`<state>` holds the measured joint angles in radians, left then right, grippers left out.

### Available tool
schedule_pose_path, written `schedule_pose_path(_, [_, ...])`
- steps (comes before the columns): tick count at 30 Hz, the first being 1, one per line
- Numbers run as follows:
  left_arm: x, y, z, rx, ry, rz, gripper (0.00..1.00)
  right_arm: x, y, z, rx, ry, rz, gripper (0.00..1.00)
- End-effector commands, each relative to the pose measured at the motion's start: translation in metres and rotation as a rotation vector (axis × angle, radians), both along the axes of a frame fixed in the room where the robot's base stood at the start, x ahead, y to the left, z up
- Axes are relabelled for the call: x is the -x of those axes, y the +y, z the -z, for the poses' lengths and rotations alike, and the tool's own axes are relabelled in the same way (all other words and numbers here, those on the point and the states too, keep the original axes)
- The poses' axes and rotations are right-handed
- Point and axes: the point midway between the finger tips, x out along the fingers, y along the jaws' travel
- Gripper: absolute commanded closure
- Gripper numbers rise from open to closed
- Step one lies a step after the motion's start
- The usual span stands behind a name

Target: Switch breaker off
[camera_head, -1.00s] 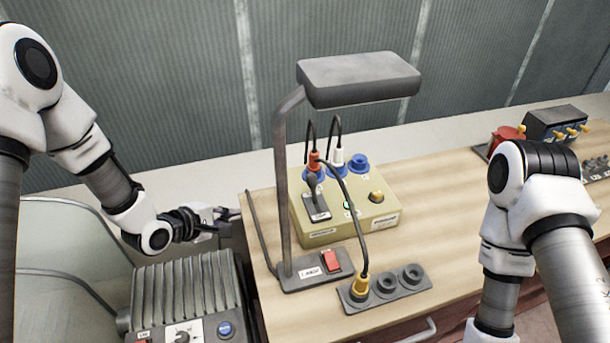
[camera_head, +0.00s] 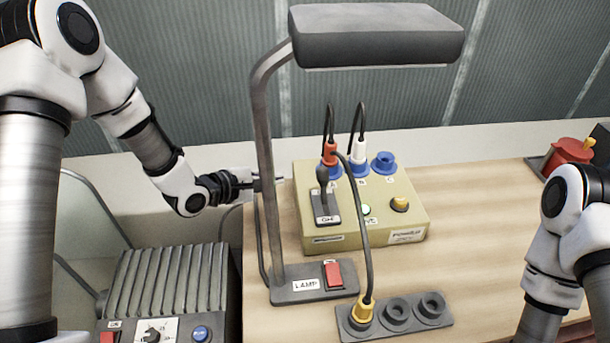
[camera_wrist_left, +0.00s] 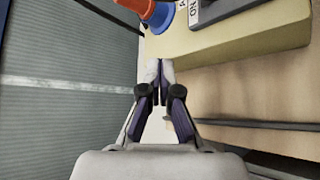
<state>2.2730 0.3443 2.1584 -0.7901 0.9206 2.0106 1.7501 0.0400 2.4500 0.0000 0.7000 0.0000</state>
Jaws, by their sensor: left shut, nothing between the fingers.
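The yellow power box (camera_head: 318,232) stands on the wooden bench. The breaker, a dark lever (camera_head: 323,180) on a grey plate, is on its left front; the lever points up. The plate's edge (camera_wrist_left: 216,10) shows an "ON" label at the top of the left wrist view, but the lever itself is out of that view. My left gripper (camera_head: 280,180) is shut and empty, left of the box, partly hidden behind the lamp post. In the left wrist view its fingertips (camera_wrist_left: 159,72) are together, just beside the box wall (camera_wrist_left: 245,40). My right gripper is out of view.
The lamp (camera_head: 262,130), with a red switch (camera_head: 334,274), stands between my head camera and the left gripper. An orange plug (camera_head: 329,152) and a white plug (camera_head: 360,151) rise behind the lever. A cable runs down to the yellow plug (camera_head: 363,311). A grey ribbed unit (camera_head: 170,280) stands front left.

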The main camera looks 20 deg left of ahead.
Motion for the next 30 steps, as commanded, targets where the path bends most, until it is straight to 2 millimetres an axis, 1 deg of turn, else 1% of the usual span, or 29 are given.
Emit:
schedule_pose_path(5, [-0.015, -0.01, 0.008, -0.004, 0.001, 0.004, 1.0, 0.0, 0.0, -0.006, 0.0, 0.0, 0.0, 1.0])
schedule_pose_path(16, [-0.076, -0.05, 0.04, -0.002, 0.0, 0.003, 1.0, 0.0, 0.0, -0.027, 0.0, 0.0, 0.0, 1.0])
schedule_pose_path(18, [-0.068, -0.059, 0.027, 0.0, 0.002, 0.003, 1.0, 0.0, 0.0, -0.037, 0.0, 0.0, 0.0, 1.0])
schedule_pose_path(21, [-0.06, -0.067, 0.021, -0.001, 0.001, 0.002, 1.0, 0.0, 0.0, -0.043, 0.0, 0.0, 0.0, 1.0])
schedule_pose_path(24, [-0.056, -0.072, 0.018, -0.002, 0.0, 0.003, 1.0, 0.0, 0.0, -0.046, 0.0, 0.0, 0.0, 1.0])
schedule_pose_path(30, [-0.054, -0.074, 0.018, -0.001, 0.0, 0.0, 1.0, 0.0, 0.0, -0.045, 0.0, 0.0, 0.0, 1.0])
